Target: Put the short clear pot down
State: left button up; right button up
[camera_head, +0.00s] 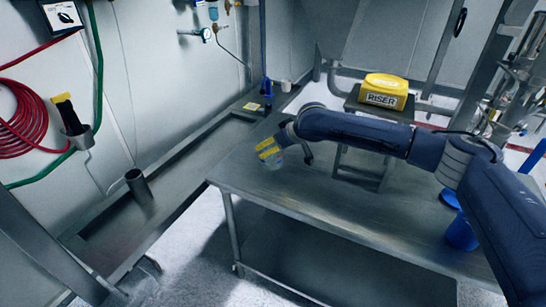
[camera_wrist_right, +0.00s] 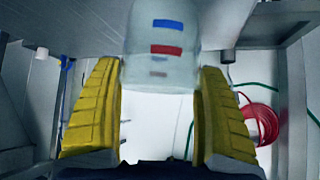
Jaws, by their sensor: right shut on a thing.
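The short clear pot (camera_wrist_right: 163,70) is a see-through vessel with blue and red marks on its wall. In the right wrist view it sits between the two yellow fingers of my right gripper (camera_wrist_right: 160,115), which is shut on it. In the head view my right gripper (camera_head: 269,149) is at the back left of the steel table (camera_head: 300,200), near its left edge. The pot shows there only as a small pale shape (camera_head: 273,162) at the fingers. I cannot tell whether its base touches the table. My left gripper is not in view.
A yellow box marked RISER (camera_head: 384,92) is on a stand at the back. A blue container (camera_head: 461,233) is at the table's right, beside my right arm. The table's front and middle are clear. A lower steel ledge (camera_head: 185,165) with a dark cup (camera_head: 138,186) runs along the left wall.

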jog(key=shift+f, duration=2.4)
jog(key=shift+f, duration=0.15)
jog(key=o, duration=1.2)
jog(key=shift+c, duration=0.2)
jog(key=shift+s+d+r, duration=0.1)
jog(key=shift+r, duration=0.2)
jog(key=v, duration=1.1)
jog(key=shift+s+d+r, duration=0.15)
jog(key=shift+s+r, duration=0.1)
